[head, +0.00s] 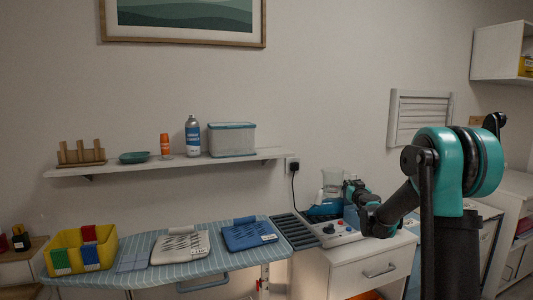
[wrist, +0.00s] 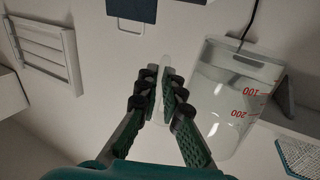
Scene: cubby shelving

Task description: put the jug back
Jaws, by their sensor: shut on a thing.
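The jug (head: 332,182) is clear, with red 100 and 200 marks that show in the wrist view (wrist: 230,100). In the head view it looks roughly upright, above the blue iron (head: 325,207) on the white cabinet's right-hand end of the ironing area. My gripper (head: 350,188) is just right of the jug. In the wrist view my gripper's fingers (wrist: 158,82) are closed around a pale narrow piece beside the jug body, which looks like its handle. Whether the jug's base touches anything is hidden.
A wall shelf (head: 180,164) holds a lidded box (head: 231,139), a spray can (head: 192,136), an orange bottle (head: 165,146) and a teal bowl (head: 134,157). A striped ironing board (head: 130,262) carries a yellow bin (head: 62,240). A black cord (head: 294,185) hangs behind the iron.

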